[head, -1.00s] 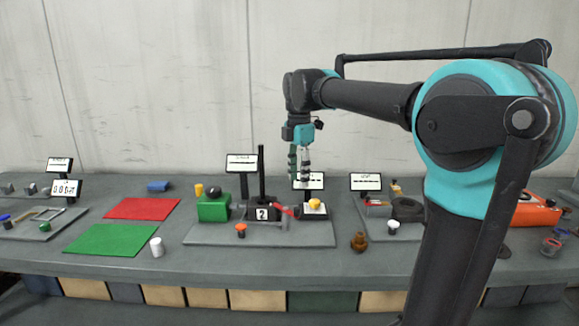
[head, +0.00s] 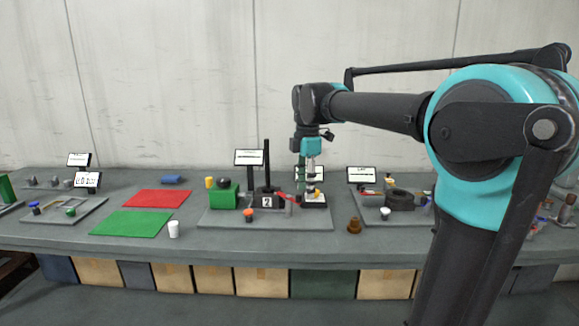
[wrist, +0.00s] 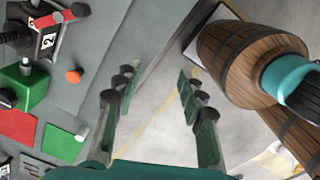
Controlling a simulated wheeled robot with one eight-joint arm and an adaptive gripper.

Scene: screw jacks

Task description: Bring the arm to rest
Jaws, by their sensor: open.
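My arm reaches out from the right in the head view, with its forearm level and its wrist bent down. My gripper (head: 311,180) points down in front of the station with the yellow button and small sign, and hides part of it. In the wrist view the two green-and-black fingers of my gripper (wrist: 157,82) stand well apart. Nothing is between them but grey floor and the bench edge behind. The gripper looks clear of the bench objects, though its exact height above the bench is hard to tell.
The grey bench (head: 60,232) holds a green block (head: 223,197), red mat (head: 157,199), green mat (head: 130,223), white cup (head: 173,229), orange knob (head: 249,215) and brown bottle (head: 354,226). A wooden barrel (wrist: 235,55) stands beyond the bench edge in the wrist view.

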